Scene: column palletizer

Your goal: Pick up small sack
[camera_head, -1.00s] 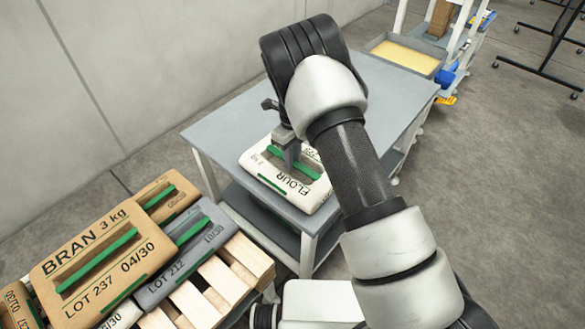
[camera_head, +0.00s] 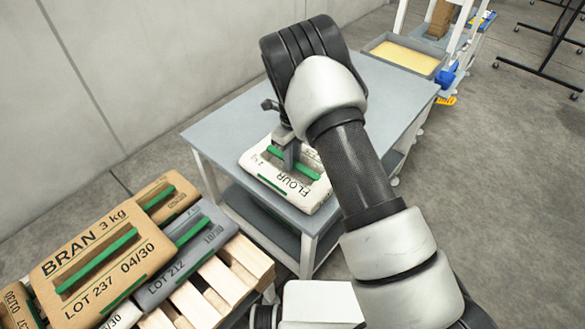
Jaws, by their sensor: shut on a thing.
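A small white sack marked FLOUR (camera_head: 313,199), with green strips, lies flat on the grey table (camera_head: 225,127) near its front edge. My gripper (camera_head: 288,164) points down onto the middle of the sack and is shut on it, at the green strip across its top. My arm hides the sack's right upper part and some of the table behind it. I see no gap between the sack and the tabletop.
A wooden pallet (camera_head: 223,284) at the lower left bears several sacks, among them a brown BRAN sack (camera_head: 84,284) and a grey sack (camera_head: 160,285). A tray of yellow material (camera_head: 405,56) stands behind the table. Bare tabletop lies left of the sack.

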